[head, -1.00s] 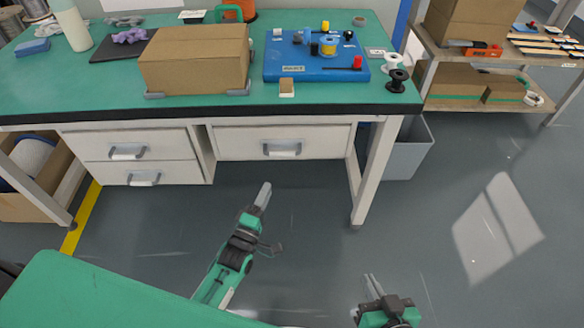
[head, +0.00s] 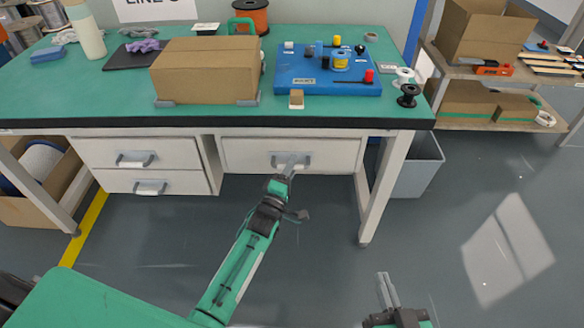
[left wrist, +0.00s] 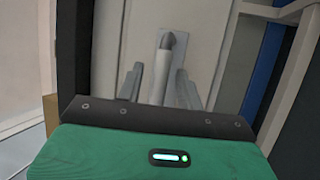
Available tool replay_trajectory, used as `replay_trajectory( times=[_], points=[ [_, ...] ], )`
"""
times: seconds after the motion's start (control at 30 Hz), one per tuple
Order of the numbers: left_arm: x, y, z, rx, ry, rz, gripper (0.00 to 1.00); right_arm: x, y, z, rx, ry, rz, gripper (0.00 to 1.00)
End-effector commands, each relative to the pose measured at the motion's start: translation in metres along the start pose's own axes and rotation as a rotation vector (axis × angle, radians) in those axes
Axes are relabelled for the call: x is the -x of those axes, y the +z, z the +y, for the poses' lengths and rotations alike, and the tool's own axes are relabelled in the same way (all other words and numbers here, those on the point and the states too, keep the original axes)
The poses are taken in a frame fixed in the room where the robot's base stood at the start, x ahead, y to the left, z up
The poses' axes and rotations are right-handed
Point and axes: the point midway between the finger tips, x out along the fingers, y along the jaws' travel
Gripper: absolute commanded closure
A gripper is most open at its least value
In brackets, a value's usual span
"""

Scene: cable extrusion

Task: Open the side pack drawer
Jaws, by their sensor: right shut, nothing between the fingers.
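The workbench has a wide drawer (head: 245,153) under its right half and two stacked drawers, upper (head: 102,151) and lower (head: 110,181), under its left half. All three look closed. My left gripper (head: 292,163) is at the wide drawer's grey handle (head: 280,159), partly covering it. In the left wrist view the handle (left wrist: 168,65) stands between the two spread fingers (left wrist: 160,85); whether they touch it I cannot tell. My right gripper (head: 388,290) is shut and empty, low in front of the bench, away from the drawers.
On the green benchtop (head: 340,113) are a cardboard box (head: 205,75) and a blue board with spools (head: 325,78). A bench leg (head: 380,190) and a grey bin (head: 418,165) stand right of the wide drawer. Floor in front is clear.

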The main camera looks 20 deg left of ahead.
Motion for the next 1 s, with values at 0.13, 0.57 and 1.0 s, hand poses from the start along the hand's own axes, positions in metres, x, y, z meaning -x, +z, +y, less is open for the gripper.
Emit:
replay_trajectory(
  times=[0.13,0.57,1.0],
  points=[
    [-0.005,0.0,0.0,0.0,-0.001,0.0,0.63,-0.001,-0.004,0.001,0.003,0.001,0.022,1.0],
    [-0.005,0.0,0.0,0.0,-0.001,0.0,1.0,-0.001,-0.005,0.001,0.003,0.001,0.023,1.0],
    [0.003,0.004,0.003,0.002,-0.003,0.0,1.0,0.006,0.015,-0.004,-0.013,-0.003,-0.082,1.0]
  ],
)
